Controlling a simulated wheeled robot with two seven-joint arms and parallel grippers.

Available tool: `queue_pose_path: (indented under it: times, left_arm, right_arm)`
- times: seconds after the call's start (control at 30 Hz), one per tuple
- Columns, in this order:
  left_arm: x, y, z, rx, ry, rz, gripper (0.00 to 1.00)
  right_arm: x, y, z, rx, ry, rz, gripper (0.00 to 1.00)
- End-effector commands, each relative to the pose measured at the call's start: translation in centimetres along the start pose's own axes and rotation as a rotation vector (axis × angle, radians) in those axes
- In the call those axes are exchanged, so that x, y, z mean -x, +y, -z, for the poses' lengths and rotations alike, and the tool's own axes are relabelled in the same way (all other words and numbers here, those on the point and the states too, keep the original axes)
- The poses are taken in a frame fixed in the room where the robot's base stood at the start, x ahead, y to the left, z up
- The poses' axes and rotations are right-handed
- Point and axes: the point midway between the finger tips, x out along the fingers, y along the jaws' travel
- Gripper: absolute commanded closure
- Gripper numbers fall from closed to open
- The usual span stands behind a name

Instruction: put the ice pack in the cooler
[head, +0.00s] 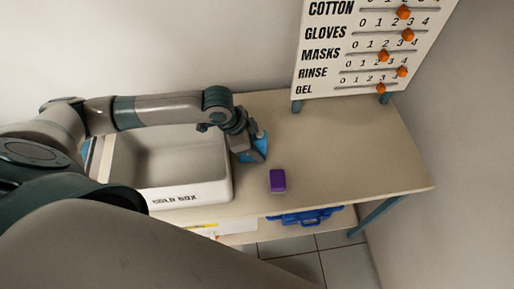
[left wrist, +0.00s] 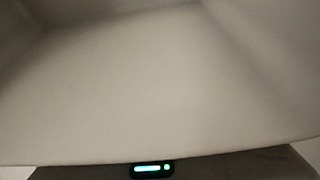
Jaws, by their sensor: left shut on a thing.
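The blue ice pack (head: 259,146) is at the right side of the cooler in the head view, partly covered by my left gripper. My left gripper (head: 250,152) is shut on it, just outside the cooler's right wall. The cooler (head: 177,194) is a white open box marked "COLD BOX" at the left of the table, and the visible part of its inside is empty. My left arm crosses over its back and hides part of it. The left wrist view is filled by a plain pale surface; neither fingers nor ice pack show there. My right gripper is out of view.
A small purple block (head: 278,181) lies on the table (head: 350,150), right of the cooler near the front edge. A board with orange sliders (head: 360,45) stands at the back right. A blue item (head: 306,216) is on the shelf below. The table's right part is clear.

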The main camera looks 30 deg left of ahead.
Motion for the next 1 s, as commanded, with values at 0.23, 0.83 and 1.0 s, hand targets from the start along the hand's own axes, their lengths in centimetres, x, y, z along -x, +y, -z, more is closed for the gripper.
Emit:
queue_pose_path:
  times: [0.23,0.83,1.0]
  left_arm:
    - [-0.1,0.0,0.0,0.0,0.0,0.0,0.53]
    - [3.4,-0.1,0.0,-0.001,0.0,0.002,0.53]
    - [6.4,-0.1,0.0,-0.002,0.0,0.003,0.53]
  right_arm:
    - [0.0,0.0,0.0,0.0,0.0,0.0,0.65]
    - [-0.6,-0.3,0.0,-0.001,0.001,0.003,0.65]
    - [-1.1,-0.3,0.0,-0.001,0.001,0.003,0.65]
